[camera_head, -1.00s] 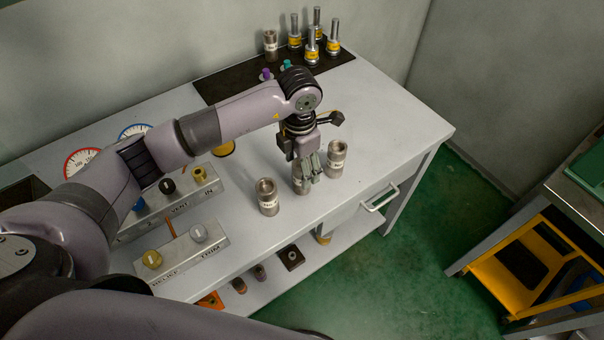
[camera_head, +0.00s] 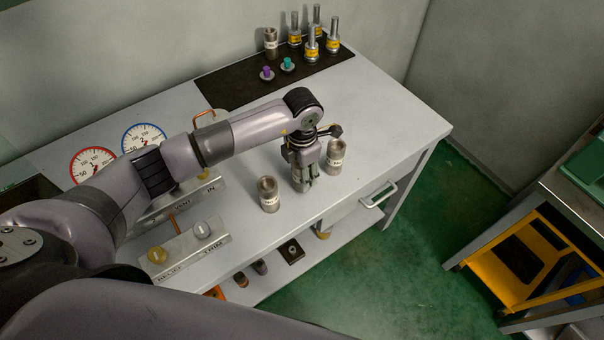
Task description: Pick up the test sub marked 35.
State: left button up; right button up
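Three grey metal cylinders with pale labels stand in a row near the front edge of the bench: a left one (camera_head: 268,196), a middle one (camera_head: 297,185) and a right one (camera_head: 336,158). The labels are too small to read, so I cannot tell which is 35. Another such cylinder (camera_head: 271,43) stands on the dark mat at the back. My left gripper (camera_head: 308,181) points down at the middle cylinder and partly hides it. I cannot tell whether its fingers are closed on it. My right gripper is not in view.
The dark mat (camera_head: 225,88) holds several yellow-banded plugs (camera_head: 312,46) and purple (camera_head: 267,73) and teal (camera_head: 288,64) knobbed pieces. Two gauges (camera_head: 143,138) and valve blocks (camera_head: 185,252) stand at left. The bench's right end is clear.

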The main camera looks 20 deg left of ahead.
pick_arm(q)
grip_shut()
dwell(0.3)
jog(key=shift+w+r, duration=0.1)
jog(key=shift+r, duration=0.05)
